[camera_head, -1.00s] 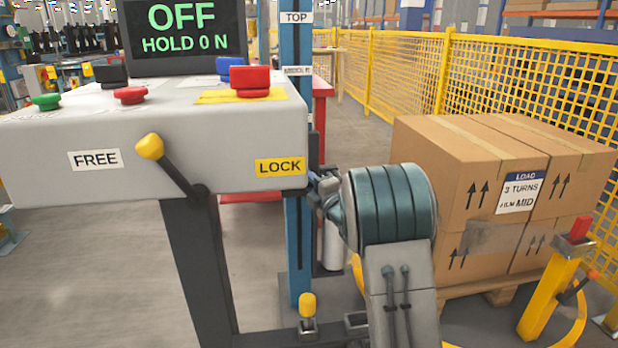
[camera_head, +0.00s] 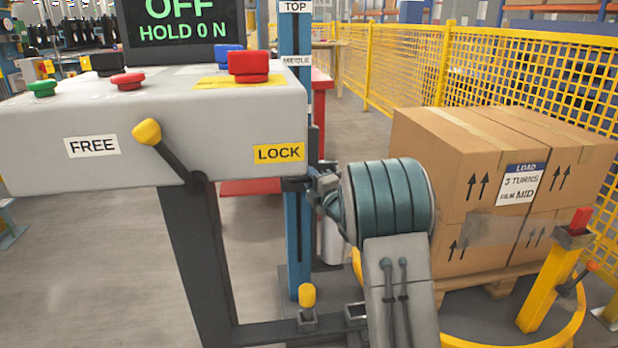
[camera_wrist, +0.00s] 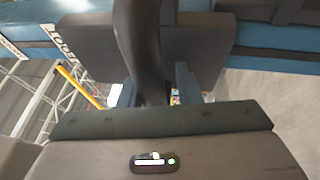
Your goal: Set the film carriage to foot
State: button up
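The blue mast (camera_head: 298,240) carries TOP and MIDDLE labels and stands behind the control box. The film carriage appears as a dark block (camera_wrist: 208,55) across the blue mast in the wrist view; the head view mostly hides it behind the box and my arm. A dark curved bar (camera_wrist: 143,45) comes from it towards my palm. My gripper (camera_wrist: 158,88) has one finger on each side of this bar. A narrow gap shows at the right finger, so it looks open; the left finger's contact is unclear.
The control box (camera_head: 200,150) has a yellow-knobbed lever (camera_head: 147,132) between FREE and LOCK, and its display (camera_head: 185,25) reads OFF, HOLD 0 N. Cartons (camera_head: 460,160) labelled film MID stand on a pallet at the right. A yellow post (camera_head: 550,285) and mesh fence (camera_head: 510,75) bound that side.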

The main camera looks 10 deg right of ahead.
jog(key=p+v, duration=0.3)
jog(key=v, duration=1.1)
jog(key=shift+w+r, duration=0.1)
jog(key=s+d+r+m+g+h+p, duration=0.1)
jog(key=s+r+m+g+h+p, duration=0.25)
jog(key=r+m+p, duration=0.45)
jog(key=s+d+r+m+g+h+p, duration=0.15)
jog(key=r+m+h+p, duration=0.35)
jog(key=r+p, duration=0.65)
jog(key=s+a+r+m+g+p, duration=0.2)
jog(key=s+r+m+g+p, duration=0.1)
jog(key=s+r+p, duration=0.3)
jog(key=s+a+r+m+g+p, duration=0.2)
jog(key=s+r+m+g+p, duration=0.2)
jog(key=s, duration=0.7)
jog(key=s+a+r+m+g+p, duration=0.2)
jog(key=s+r+m+g+p, duration=0.1)
jog(key=s+r+p, duration=0.5)
jog(key=shift+s+a+m+g+y+p, duration=0.25)
jog(key=shift+s+m+g+y+p, duration=0.1)
jog(key=shift+s+p, duration=0.55)
